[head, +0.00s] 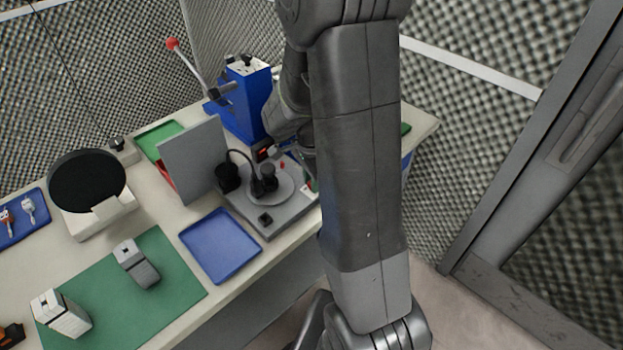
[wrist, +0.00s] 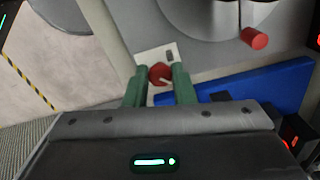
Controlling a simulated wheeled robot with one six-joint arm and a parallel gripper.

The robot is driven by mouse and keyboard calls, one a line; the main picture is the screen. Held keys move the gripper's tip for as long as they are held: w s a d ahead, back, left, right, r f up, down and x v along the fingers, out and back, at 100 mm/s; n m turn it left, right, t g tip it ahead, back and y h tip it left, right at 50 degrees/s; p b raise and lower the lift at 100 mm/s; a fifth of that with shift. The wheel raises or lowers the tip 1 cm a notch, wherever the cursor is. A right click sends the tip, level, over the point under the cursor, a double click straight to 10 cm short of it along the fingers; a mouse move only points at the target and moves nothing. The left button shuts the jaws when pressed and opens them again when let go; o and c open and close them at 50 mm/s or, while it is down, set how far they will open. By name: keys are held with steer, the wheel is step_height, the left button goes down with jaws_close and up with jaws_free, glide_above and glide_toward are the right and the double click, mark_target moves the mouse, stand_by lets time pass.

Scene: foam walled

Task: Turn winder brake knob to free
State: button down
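In the wrist view a small red knob (wrist: 160,73) sits on a white plate with a dark mark, on a grey machine face (wrist: 207,55). My gripper (wrist: 158,74) has its two green fingers apart, one on each side of the knob. The knob shows in the gap between the fingertips; I cannot tell whether they touch it. In the head view my arm hides most of this spot, and the knob cannot be made out there.
A blue press with a red-balled lever (head: 245,100) stands at the back of the bench. A grey upright panel (head: 192,160), a grey unit with a round plate (head: 292,212) and a blue tray (head: 220,246) are left of my arm. A blue piece (wrist: 270,88) lies beside the fingers.

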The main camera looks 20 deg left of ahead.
steer(key=shift+n, duration=0.3)
steer(key=n+b, duration=0.1)
steer(key=n, duration=0.2)
steer(key=shift+n, duration=0.4)
steer(key=n+b, duration=0.1)
steer(key=n, duration=0.8)
steer(key=shift+d+b, duration=0.1)
steer(key=shift+b, duration=0.2)
steer(key=n, duration=0.4)
steer(key=shift+n, duration=0.4)
steer(key=c, duration=1.2)
jaws_free()
step_height(320, 180, up, 14)
